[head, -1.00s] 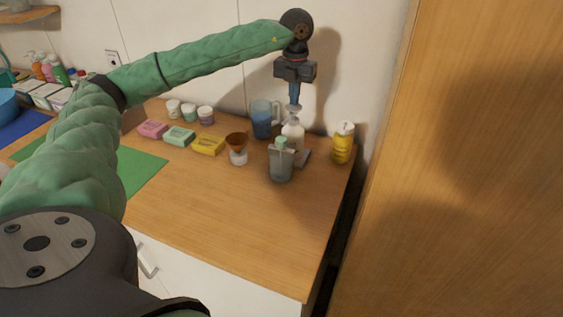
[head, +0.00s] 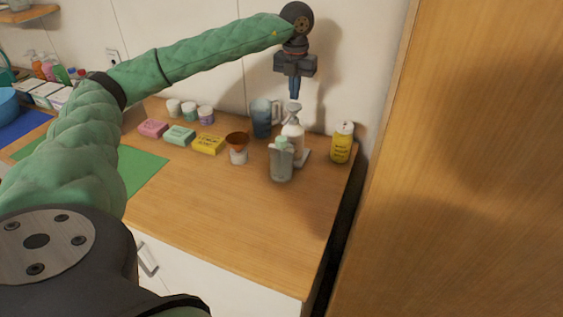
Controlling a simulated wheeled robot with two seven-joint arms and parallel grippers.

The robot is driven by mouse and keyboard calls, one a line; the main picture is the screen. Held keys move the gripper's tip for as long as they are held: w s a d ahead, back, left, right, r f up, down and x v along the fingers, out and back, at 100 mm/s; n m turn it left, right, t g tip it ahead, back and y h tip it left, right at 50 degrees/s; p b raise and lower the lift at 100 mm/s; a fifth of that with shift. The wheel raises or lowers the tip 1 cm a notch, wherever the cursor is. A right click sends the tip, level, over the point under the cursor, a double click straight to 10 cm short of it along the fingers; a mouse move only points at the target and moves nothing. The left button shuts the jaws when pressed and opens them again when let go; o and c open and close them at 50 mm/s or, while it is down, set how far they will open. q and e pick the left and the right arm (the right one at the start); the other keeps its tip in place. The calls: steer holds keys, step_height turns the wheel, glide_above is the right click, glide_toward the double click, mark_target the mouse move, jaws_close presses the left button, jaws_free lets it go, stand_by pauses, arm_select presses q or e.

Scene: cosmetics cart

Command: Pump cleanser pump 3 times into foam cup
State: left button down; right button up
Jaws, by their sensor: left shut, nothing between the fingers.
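The cleanser pump (head: 293,136) is a white bottle with a pale pump head, upright near the back right of the counter. My left gripper (head: 295,97) points straight down just above the pump head, shut and empty. At this size I cannot tell whether its tips touch the head. A grey, translucent container with a pale green top (head: 281,166) stands in front of the bottle and hides its lower part. A small white cup with a brown cone on top (head: 237,150) stands to the left. I cannot tell which vessel is the foam cup. My right gripper is out of view.
A blue pitcher (head: 262,118) stands close left of the bottle and a yellow can (head: 342,143) to its right, near the counter's edge. Several soap boxes (head: 208,145) and small jars (head: 190,111) are further left. The counter's front (head: 230,205) is clear.

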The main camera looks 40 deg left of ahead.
arm_select(q)
step_height(320, 180, up, 5)
steer(key=shift+r+p, duration=0.2)
steer(key=shift+p, duration=0.65)
